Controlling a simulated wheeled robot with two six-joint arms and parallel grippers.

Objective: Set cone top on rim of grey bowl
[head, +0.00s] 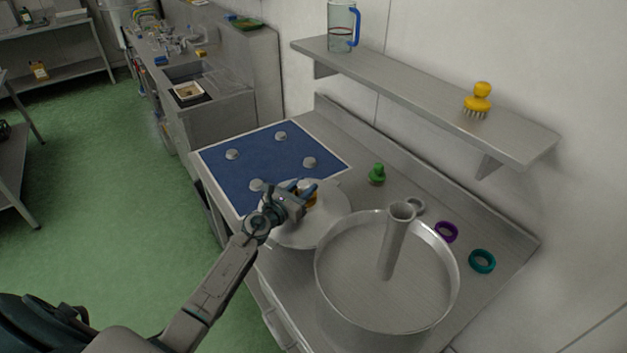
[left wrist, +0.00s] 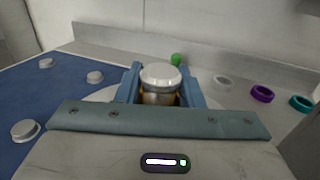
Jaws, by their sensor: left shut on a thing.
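The cone top (head: 327,217) is a wide, pale grey cone with a gold-sided, silver-topped knob. It is left of the grey bowl (head: 322,290) in the head view, over the near right corner of the blue mat. My left gripper (head: 303,193) is shut on the knob, which stands between the blue fingers in the left wrist view (left wrist: 160,82). The fingers and arm hide part of the cone. I cannot tell whether it touches the counter. The bowl is wide and shallow, with an upright tube (head: 396,240) inside. My right gripper is not in view.
The blue mat (head: 260,150) carries several grey knobs. A green stamp-like piece (head: 377,175), a grey ring (head: 415,205), a purple ring (head: 446,232) and a teal ring (head: 482,261) lie behind the bowl. A wall shelf (head: 420,85) holds a jug and a yellow brush.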

